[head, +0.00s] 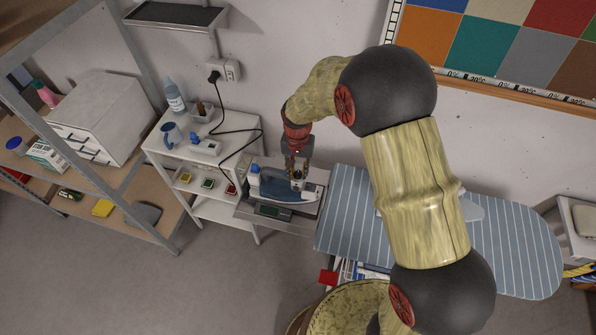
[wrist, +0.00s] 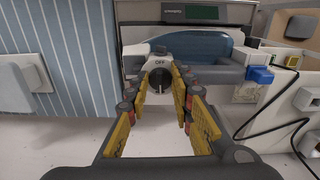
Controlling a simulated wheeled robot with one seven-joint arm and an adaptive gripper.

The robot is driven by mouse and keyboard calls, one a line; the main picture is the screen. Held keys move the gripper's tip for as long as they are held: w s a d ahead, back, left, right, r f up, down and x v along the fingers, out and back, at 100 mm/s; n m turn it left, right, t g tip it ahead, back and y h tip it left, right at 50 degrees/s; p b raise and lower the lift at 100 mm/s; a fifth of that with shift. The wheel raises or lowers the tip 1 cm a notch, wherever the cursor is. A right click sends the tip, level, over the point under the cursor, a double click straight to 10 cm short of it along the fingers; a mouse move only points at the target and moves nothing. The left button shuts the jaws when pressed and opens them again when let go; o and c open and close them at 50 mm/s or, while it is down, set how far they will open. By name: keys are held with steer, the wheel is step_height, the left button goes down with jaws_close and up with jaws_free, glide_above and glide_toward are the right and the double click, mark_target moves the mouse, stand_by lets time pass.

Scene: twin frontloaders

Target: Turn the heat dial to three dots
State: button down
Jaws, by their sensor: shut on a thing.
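The blue and white iron (head: 283,190) rests on its stand (head: 273,211) at the left end of the ironing board. In the wrist view the iron (wrist: 205,47) shows close up, with its heat dial (wrist: 158,77) as a round grey knob. The word OFF is readable on the pale face just above the dial; I cannot make out any dots. My gripper (head: 298,169) reaches down onto the iron from above. In the wrist view my gripper's two yellow-padded fingers (wrist: 159,86) stand either side of the dial and are shut on it.
The striped ironing board (head: 345,213) lies right of the iron. A white shelf trolley (head: 200,155) with a blue mug (head: 172,135) and a bottle stands left. A black cord runs from the wall socket (head: 225,72) down near the iron. Grey shelving fills the far left.

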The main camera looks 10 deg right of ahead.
steer(key=shift+m, duration=0.3)
stand_by(0.4)
steer(key=c, duration=1.7)
jaws_free()
